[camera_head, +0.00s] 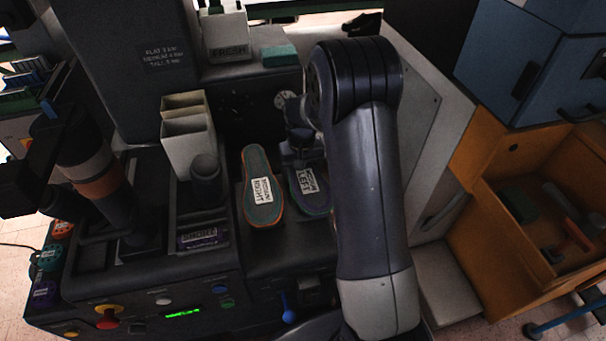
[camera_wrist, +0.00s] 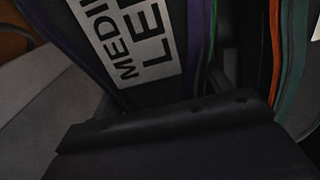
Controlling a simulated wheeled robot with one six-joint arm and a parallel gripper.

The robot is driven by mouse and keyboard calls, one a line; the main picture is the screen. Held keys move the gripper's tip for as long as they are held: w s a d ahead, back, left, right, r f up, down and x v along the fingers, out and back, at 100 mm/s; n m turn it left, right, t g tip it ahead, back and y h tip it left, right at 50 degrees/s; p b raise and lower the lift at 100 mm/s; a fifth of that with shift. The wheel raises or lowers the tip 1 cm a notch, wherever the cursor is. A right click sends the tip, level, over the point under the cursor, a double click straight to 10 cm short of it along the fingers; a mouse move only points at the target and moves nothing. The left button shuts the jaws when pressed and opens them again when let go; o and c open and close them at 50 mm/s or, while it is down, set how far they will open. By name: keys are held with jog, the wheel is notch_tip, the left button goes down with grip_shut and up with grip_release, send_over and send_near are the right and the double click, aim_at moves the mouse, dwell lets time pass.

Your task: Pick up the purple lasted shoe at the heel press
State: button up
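The purple-edged lasted shoe (camera_head: 310,188) lies sole up on the dark press, with a white label reading MEDIUM LEFT. My arm hides part of its right side. It also fills the upper middle of the wrist view (camera_wrist: 140,40), close to the camera. My gripper (camera_head: 302,150) is over the far end of this shoe, dark against dark. In the wrist view a dark block covers the bottom. The fingertips cannot be made out, so neither their opening nor contact with the shoe can be told.
A teal and orange shoe (camera_head: 262,190) with a MEDIUM RIGHT label lies close on the left; its edge shows in the wrist view (camera_wrist: 293,60). Cream bins (camera_head: 188,140) stand further left. A FRESH box (camera_head: 226,36) is behind. An orange crate (camera_head: 500,260) with tools is at right.

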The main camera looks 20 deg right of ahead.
jog(key=c, duration=1.1)
jog(key=shift+r, duration=0.1)
